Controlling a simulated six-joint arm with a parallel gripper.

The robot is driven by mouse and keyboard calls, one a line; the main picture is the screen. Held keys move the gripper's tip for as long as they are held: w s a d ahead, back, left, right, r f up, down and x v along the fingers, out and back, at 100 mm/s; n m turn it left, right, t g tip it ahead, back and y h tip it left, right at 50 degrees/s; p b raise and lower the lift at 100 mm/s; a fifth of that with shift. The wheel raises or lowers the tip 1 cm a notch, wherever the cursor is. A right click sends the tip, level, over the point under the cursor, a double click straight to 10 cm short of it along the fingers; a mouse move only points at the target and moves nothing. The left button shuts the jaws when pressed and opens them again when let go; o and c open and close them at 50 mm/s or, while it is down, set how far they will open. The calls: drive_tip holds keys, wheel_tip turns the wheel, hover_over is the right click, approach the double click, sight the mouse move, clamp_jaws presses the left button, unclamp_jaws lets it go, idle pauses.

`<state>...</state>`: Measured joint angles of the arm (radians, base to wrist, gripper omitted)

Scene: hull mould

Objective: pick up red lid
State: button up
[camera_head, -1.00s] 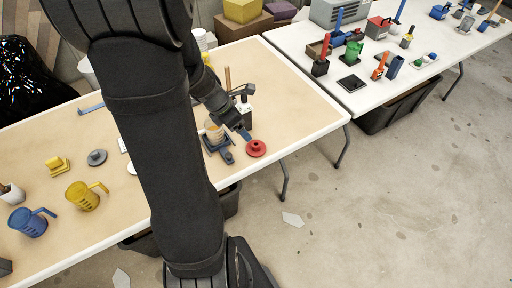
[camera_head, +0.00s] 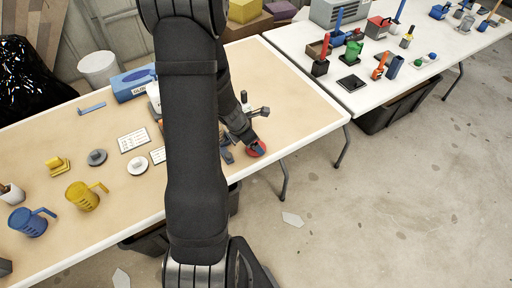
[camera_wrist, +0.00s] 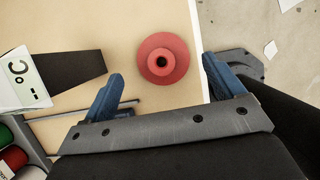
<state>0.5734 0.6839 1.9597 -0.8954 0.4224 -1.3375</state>
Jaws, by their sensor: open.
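The red lid (camera_wrist: 162,59) is a round red disc with a dark hole in its raised centre. It lies on the wooden table top near the table's edge. In the head view the red lid (camera_head: 257,148) is partly covered by my gripper. My gripper (camera_wrist: 160,78) is open, with one blue finger on each side below the lid in the wrist view. The lid lies between and a little beyond the fingertips, and nothing is held. In the head view my gripper (camera_head: 252,143) is over the lid. I cannot tell its height above the table.
The table edge lies just right of the lid, with the concrete floor (camera_wrist: 235,25) beyond. A grey and white device (camera_wrist: 25,80) and coloured rolls (camera_wrist: 12,150) are at left in the wrist view. A yellow mug (camera_head: 84,196) and blue mug (camera_head: 30,222) stand farther left.

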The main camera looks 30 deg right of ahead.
drive_tip(key=shift+x, duration=1.9)
drive_tip(key=shift+s+d, duration=0.1)
drive_tip(key=shift+d, duration=0.05)
drive_tip(key=c, duration=1.1)
drive_tip(key=shift+o, duration=0.2)
drive_tip(key=shift+r, duration=0.1)
